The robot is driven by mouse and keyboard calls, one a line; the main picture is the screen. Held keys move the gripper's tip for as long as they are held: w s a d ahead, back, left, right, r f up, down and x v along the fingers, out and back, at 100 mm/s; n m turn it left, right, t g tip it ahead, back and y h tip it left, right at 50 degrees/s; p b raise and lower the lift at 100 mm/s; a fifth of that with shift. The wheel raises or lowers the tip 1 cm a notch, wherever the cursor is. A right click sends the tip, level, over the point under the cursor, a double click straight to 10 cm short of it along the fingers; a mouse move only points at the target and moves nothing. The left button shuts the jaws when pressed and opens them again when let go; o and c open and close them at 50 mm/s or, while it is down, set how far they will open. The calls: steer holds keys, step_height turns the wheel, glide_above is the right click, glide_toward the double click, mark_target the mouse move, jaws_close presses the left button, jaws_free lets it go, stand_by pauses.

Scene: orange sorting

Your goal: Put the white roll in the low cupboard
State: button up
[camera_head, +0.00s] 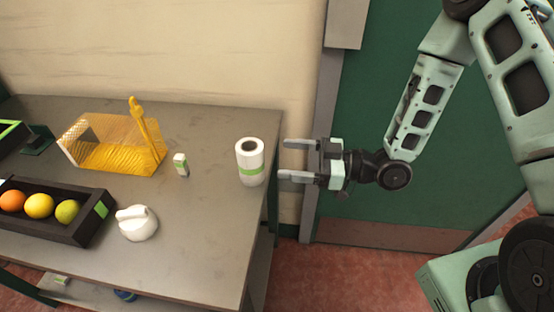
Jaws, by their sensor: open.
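The white roll (250,165) stands upright near the right edge of the grey table (206,212). It has a green band around its middle and a dark hole in its top. My gripper (287,160) is just to the right of the roll with its two fingers pointing left at it. The fingers are apart and nothing is between them. I cannot tell whether a fingertip touches the roll. No low cupboard can be made out in this view.
A yellow basket (110,145), a small white-green box (181,165), a white lidded pot (137,223) and a black tray (75,228) with fruit stand on the table. A lower shelf (90,292) shows beneath. A green door (400,130) is behind my arm.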

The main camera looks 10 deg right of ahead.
steer(key=s+r+m+h, duration=0.1)
steer(key=h, duration=0.3)
steer(key=s+r+m+g+h, duration=0.1)
steer(key=h, duration=0.4)
steer(key=s+r+m+g+h, duration=0.1)
steer(key=s+h, duration=0.1)
steer(key=h, duration=0.2)
steer(key=shift+a+r, duration=0.2)
steer(key=shift+r, duration=0.2)
steer(key=shift+o, duration=0.5)
steer(key=s+r+m+g+h, duration=0.1)
steer(key=s+r+g, duration=0.1)
steer(key=s, duration=0.6)
steer(key=s+d+r+m+g+h, duration=0.1)
steer(key=s+r, duration=0.3)
steer(key=s, duration=0.4)
steer(key=shift+d+r+m+g+h, duration=0.2)
steer(key=shift+m+g+h, duration=0.4)
steer(key=shift+m+h, duration=0.1)
